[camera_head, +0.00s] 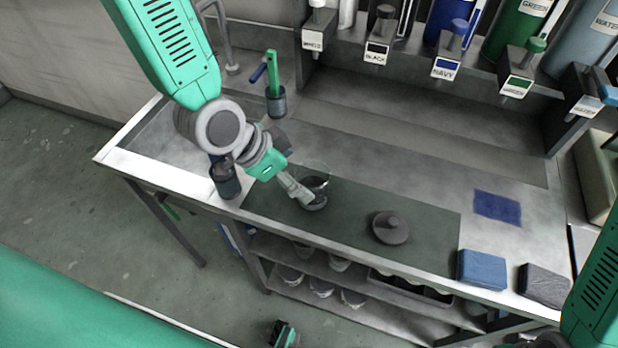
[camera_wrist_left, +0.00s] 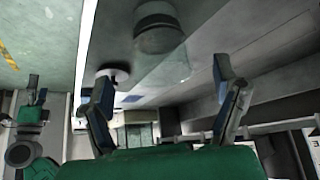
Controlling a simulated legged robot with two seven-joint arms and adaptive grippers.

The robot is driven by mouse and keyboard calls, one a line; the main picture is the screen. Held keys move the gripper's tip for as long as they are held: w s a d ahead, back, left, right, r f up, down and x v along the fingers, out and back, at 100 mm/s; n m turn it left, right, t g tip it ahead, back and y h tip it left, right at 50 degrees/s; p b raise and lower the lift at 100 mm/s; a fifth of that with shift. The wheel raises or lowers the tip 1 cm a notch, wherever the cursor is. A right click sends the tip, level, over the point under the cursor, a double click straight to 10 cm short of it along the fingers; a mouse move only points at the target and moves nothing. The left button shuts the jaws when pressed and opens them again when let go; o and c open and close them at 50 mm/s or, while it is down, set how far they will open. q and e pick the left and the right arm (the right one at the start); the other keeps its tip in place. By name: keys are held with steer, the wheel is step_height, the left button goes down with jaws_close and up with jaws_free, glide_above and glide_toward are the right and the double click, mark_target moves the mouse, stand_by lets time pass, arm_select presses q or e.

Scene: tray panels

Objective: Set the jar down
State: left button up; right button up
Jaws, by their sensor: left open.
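The jar (camera_head: 317,178) is clear glass with dark contents low inside. It stands upright on the dark mat (camera_head: 430,225) on the bench. My left gripper (camera_head: 303,194) is open, with its fingers at the jar's near left side. In the left wrist view the jar (camera_wrist_left: 158,38) lies beyond the spread fingertips of my left gripper (camera_wrist_left: 163,82); contact is not clear. A grey round lid (camera_head: 390,227) with a knob lies on the mat to the right of the jar. My right gripper (camera_head: 284,334) shows only partly at the bottom edge, its fingers unclear.
A dark cup (camera_head: 277,102) holding a green-handled tool stands behind, and another dark cup (camera_head: 225,180) is left of the mat. A blue cloth (camera_head: 497,207), a blue pad (camera_head: 482,269) and a dark pad (camera_head: 543,285) lie at right. Labelled dispensers (camera_head: 447,65) line the back.

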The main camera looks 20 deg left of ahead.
arm_select(q)
steer(key=v, duration=0.5)
steer(key=s+a+f+n+g+y, duration=0.2)
steer(key=s+a+f+n, duration=0.2)
steer(key=s+f, duration=0.4)
steer(key=s+a+f+n+g+y, duration=0.1)
steer(key=s+a+f+n+y, duration=0.2)
steer(key=s+a+f+n, duration=0.2)
steer(key=s+a+f, duration=0.2)
steer(key=s+f, duration=0.2)
steer(key=f, duration=0.2)
steer(key=shift+s+g, duration=0.35)
steer(key=shift+g, duration=0.05)
step_height(320, 180, down, 12)
steer(key=b, duration=1.1)
steer(key=shift+w+b, duration=0.15)
steer(key=shift+b, duration=0.2)
steer(key=shift+d+r, duration=0.1)
